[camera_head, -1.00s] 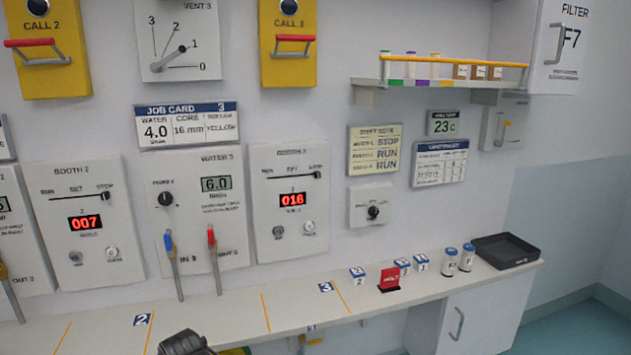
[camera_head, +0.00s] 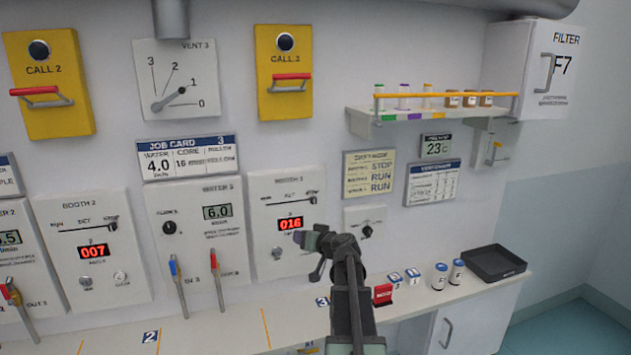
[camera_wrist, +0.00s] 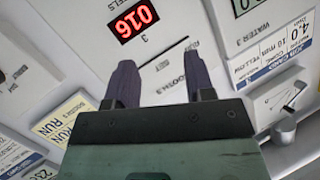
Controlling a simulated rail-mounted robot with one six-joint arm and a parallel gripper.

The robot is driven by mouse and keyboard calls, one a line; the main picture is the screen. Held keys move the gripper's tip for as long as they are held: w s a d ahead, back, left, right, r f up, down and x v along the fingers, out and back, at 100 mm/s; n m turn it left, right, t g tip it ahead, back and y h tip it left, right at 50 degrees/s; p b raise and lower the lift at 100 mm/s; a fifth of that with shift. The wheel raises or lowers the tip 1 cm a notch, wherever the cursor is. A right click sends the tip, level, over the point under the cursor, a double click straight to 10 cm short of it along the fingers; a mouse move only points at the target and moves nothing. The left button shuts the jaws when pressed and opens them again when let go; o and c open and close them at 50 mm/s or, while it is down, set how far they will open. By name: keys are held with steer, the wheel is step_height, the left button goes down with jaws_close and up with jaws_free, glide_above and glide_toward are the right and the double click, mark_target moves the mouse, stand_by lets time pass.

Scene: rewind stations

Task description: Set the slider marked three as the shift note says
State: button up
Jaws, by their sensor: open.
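The slider marked three (camera_head: 313,200) is on the Booth 3 panel (camera_head: 265,225), above the red 016 display. Its knob sits at the right, STOP end of the track. The shift note (camera_head: 369,175) is a yellowish card right of the panel; its rows end in STOP, RUN, RUN from top to bottom, with the row labels too small to read surely. My gripper (camera_head: 306,254) is open and empty in front of the panel's lower right. In the wrist view, the slider's track (camera_wrist: 166,52) shows between the open fingers (camera_wrist: 158,62); the knob cannot be made out there.
Booth 2's panel (camera_head: 93,245) has a similar slider. The Water 3 panel (camera_head: 195,240) with red and blue levers is left of Booth 3. Below, the counter holds a red card stand (camera_head: 383,294), canisters (camera_head: 440,276) and a black tray (camera_head: 495,263). A vial shelf (camera_head: 432,114) juts out upper right.

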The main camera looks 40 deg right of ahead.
mark_target(314, 200)
steer(key=d+r+h, duration=0.5)
steer(key=d+h, duration=0.2)
steer(key=d, duration=0.1)
steer(key=shift+t, duration=0.4)
steer(key=x, duration=0.7)
steer(key=b+x, duration=0.1)
steer(key=x, duration=0.3)
steer(key=shift+f, duration=0.3)
steer(key=shift+s, duration=0.1)
jaws_close()
